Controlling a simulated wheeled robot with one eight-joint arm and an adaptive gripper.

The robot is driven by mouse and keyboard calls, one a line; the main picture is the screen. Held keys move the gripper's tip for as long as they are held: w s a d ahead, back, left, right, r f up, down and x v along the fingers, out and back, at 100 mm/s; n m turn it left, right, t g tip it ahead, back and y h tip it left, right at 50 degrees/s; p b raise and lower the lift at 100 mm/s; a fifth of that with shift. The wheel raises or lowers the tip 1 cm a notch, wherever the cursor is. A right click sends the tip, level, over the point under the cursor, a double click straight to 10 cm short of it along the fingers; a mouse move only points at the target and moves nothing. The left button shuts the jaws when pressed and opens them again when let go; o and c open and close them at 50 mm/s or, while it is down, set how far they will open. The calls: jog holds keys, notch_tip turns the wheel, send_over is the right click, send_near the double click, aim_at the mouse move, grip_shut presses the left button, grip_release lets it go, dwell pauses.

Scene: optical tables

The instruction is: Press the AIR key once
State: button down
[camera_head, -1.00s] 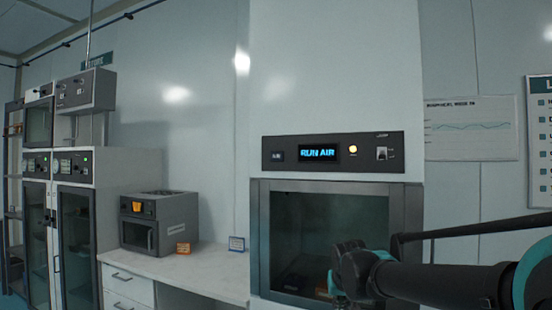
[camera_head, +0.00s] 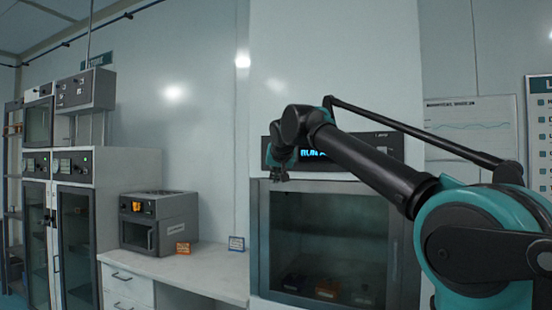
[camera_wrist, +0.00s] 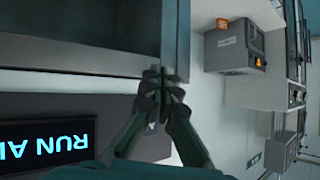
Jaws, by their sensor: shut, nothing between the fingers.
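The dark control panel (camera_head: 390,144) sits above the glass-fronted chamber. Its display (camera_head: 313,154) glows blue with RUN AIR, partly covered by my arm; in the wrist view the display (camera_wrist: 45,142) is upside down. The AIR key area, at the panel's left end, is hidden behind my gripper in the head view. In the wrist view a small pale mark (camera_wrist: 151,128) shows between my fingers, too small to read. My gripper (camera_head: 278,177) is shut and empty in front of the panel's left end. Its fingertips (camera_wrist: 164,74) overlap the chamber frame; contact cannot be told.
The chamber window (camera_head: 330,240) is below the panel, with several small items inside. A counter (camera_head: 205,272) at left holds a grey oven-like device (camera_head: 158,222) and two small cards. My arm crosses in front of the panel from the right and covers its lamp.

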jog(key=s+a+r+y, duration=0.1)
jog(key=a+r, duration=0.3)
jog(key=r, duration=0.3)
jog(key=shift+s+a+r+t, duration=0.15)
jog(key=shift+s+r+t, duration=0.05)
jog(key=shift+r+t, duration=0.15)
jog(key=shift+w, duration=0.1)
jog(key=w+d, duration=0.3)
jog(key=w, duration=0.5)
dwell(1.2)
jog(key=shift+w+d, duration=0.2)
jog(key=shift+w, duration=0.25)
jog(key=shift+w+d, duration=0.1)
jog(key=shift+w, duration=0.25)
dwell(0.7)
jog(key=shift+s, duration=0.1)
jog(key=shift+s+a, duration=0.25)
jog(key=shift+s, duration=0.4)
